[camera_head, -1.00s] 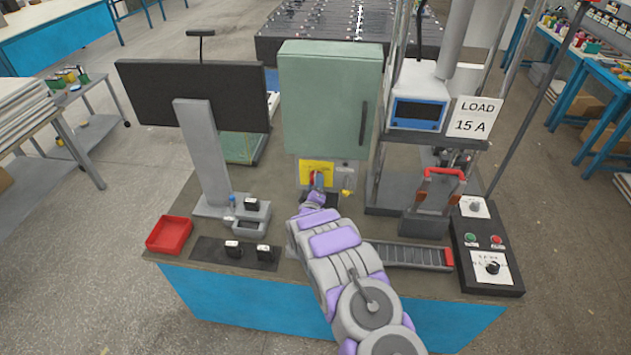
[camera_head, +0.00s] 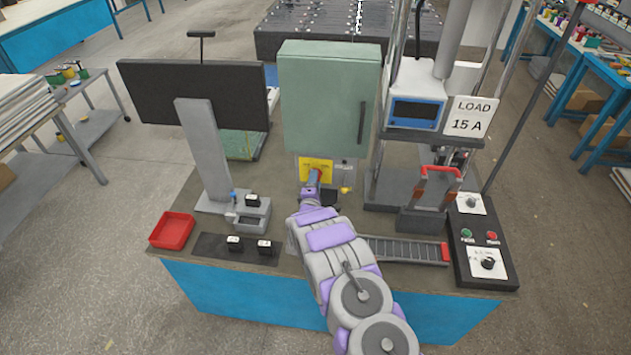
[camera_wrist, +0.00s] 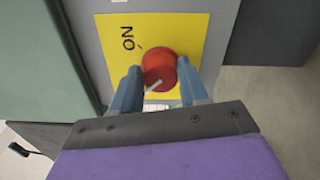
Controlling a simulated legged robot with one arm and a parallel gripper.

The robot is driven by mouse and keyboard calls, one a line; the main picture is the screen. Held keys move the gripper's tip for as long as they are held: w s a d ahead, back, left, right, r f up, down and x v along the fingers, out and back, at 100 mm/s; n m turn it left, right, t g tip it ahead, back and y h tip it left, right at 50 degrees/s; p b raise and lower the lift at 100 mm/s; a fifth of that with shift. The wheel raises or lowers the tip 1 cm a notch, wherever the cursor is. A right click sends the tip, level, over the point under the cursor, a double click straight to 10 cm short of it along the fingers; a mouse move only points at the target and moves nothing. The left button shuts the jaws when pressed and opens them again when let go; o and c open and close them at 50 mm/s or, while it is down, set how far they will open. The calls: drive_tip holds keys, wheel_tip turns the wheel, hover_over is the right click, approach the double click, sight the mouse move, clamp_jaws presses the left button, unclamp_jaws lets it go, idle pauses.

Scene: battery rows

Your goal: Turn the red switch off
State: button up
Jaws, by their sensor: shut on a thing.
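The red switch (camera_wrist: 159,69) is a round red knob with a pale pointer mark on a yellow plate (camera_wrist: 185,35). The plate reads ON at its upper left in the wrist view. The pointer mark slants toward the lower left there, away from the ON tick. My gripper (camera_wrist: 158,88) is shut on the knob, one blue-grey finger on each side. In the head view, my gripper (camera_head: 311,184) reaches the yellow plate (camera_head: 318,166) below the green cabinet (camera_head: 328,98) and hides most of the knob.
A black monitor (camera_head: 195,95) stands left of the cabinet, with a red tray (camera_head: 172,231) in front. To the right are a LOAD 15 A sign (camera_head: 472,116), a red-handled device (camera_head: 436,190) and a black control box (camera_head: 484,250). Small batteries lie on a dark mat.

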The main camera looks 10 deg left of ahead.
drive_tip(key=shift+s+a+f+n, duration=0.1)
drive_tip(key=shift+a+f+n, duration=0.1)
drive_tip(key=shift+n, duration=0.1)
drive_tip(key=o, duration=1.1)
drive_tip(key=shift+a, duration=0.15)
drive_tip(key=shift+c, duration=0.2)
drive_tip(key=s, duration=1.7)
drive_tip(key=shift+a+p, duration=0.3)
drive_tip(key=shift+p, duration=0.1)
